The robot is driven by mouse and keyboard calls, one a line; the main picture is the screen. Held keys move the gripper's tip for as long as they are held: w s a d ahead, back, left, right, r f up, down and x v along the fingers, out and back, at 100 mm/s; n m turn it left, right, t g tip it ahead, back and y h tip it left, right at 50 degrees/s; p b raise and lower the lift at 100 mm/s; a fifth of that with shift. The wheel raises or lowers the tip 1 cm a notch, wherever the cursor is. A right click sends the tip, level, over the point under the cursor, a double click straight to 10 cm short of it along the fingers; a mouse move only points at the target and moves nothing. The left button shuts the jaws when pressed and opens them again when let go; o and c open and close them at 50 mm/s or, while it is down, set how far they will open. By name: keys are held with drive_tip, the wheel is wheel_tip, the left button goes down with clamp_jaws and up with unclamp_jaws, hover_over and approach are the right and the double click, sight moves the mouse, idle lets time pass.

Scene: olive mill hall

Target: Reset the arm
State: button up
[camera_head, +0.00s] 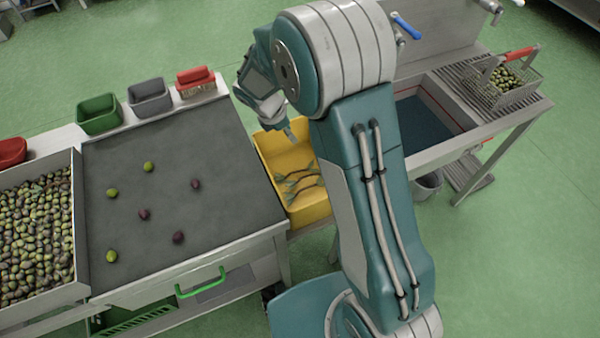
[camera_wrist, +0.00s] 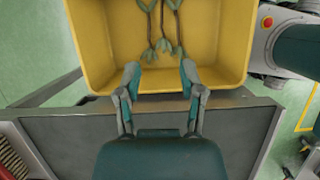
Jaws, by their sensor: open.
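My arm rises from the bottom of the head view and bends over at the top. The fingertips overlap the edge of the yellow bin (camera_wrist: 235,45) in that picture. Leafy olive twigs (camera_head: 300,185) lie in the bin, and they also show in the wrist view (camera_wrist: 163,45), beyond the fingertips. My arm hides part of the bin's right side.
Several loose olives lie on the dark sorting table (camera_head: 220,185) at the left. An olive-filled tray (camera_head: 35,240) stands at far left. Green (camera_head: 98,113), grey (camera_head: 150,97) and red (camera_head: 195,80) containers line the back. A sink (camera_head: 430,110) and an olive basket (camera_head: 505,85) stand right.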

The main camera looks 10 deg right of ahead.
drive_tip(key=shift+r, duration=0.25)
idle(0.3)
drive_tip(key=s+d+r+m+t+y, duration=0.1)
drive_tip(key=s+d+r+m, duration=0.1)
drive_tip(key=s+r+m, duration=0.45)
drive_tip(key=s+d+r+m+t+y, duration=0.1)
drive_tip(key=s+d+r+m, duration=0.2)
drive_tip(key=r, duration=0.6)
drive_tip(key=s+r+m+t+y, duration=0.1)
drive_tip(key=s+r+m, duration=0.2)
drive_tip(key=s+m, duration=0.2)
drive_tip(key=s+r+m+t+y, duration=0.1)
drive_tip(key=s+r+m, duration=0.2)
drive_tip(key=s, duration=0.8)
drive_tip(key=shift+r+m+t+y, duration=0.2)
drive_tip(key=shift+m+t+y, duration=0.15)
drive_tip(key=shift+m, duration=0.9)
